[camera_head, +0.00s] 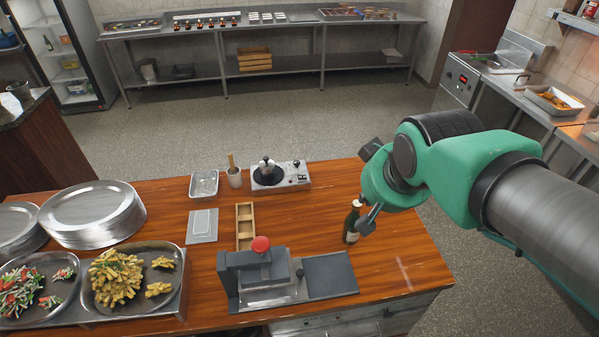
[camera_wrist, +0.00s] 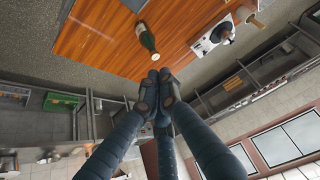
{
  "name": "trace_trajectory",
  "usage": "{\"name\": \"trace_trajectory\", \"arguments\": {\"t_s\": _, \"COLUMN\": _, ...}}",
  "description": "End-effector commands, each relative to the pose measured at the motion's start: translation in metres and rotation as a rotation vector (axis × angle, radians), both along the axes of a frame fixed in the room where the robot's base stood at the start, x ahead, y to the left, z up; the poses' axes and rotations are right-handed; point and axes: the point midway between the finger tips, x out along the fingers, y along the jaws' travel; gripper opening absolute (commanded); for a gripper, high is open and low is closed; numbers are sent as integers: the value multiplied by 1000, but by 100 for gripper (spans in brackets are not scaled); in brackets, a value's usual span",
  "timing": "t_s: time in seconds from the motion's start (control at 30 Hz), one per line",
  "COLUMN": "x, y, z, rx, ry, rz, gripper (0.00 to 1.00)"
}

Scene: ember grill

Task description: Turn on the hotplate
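The hotplate (camera_head: 295,183) is a small white unit at the far edge of the wooden counter, with a round dark plate and knobs on its right. A moka pot (camera_head: 266,166) stands on its plate. Whether it is on cannot be told. In the wrist view the hotplate (camera_wrist: 203,47) is at the upper right, with the pot (camera_wrist: 226,31) on it. My gripper (camera_wrist: 160,82) has its fingertips together with nothing visible between them.
A dark green bottle (camera_head: 352,222) stands below my gripper. A mortar with pestle (camera_head: 235,178) and a metal tray (camera_head: 204,184) are left of the hotplate. Open floor (camera_head: 330,125) lies beyond the counter.

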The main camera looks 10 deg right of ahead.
Motion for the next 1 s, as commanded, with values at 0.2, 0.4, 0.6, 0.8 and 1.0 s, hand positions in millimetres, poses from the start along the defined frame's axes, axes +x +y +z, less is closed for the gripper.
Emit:
{"name": "trace_trajectory", "arguments": {"t_s": 0.2, "x": 67, "y": -2, "z": -8, "rx": -8, "ry": -38, "rz": -20, "gripper": 0}}
{"name": "trace_trajectory", "arguments": {"t_s": 0.4, "x": 126, "y": -1, "z": -23, "rx": -7, "ry": -77, "rz": -29, "gripper": 0}}
{"name": "trace_trajectory", "arguments": {"t_s": 0.6, "x": 182, "y": 5, "z": -44, "rx": 2, "ry": -118, "rz": -29, "gripper": 0}}
{"name": "trace_trajectory", "arguments": {"t_s": 0.8, "x": 234, "y": 14, "z": -73, "rx": 21, "ry": -155, "rz": -21, "gripper": 0}}
{"name": "trace_trajectory", "arguments": {"t_s": 1.0, "x": 280, "y": 28, "z": -110, "rx": 50, "ry": -187, "rz": -6, "gripper": 0}}
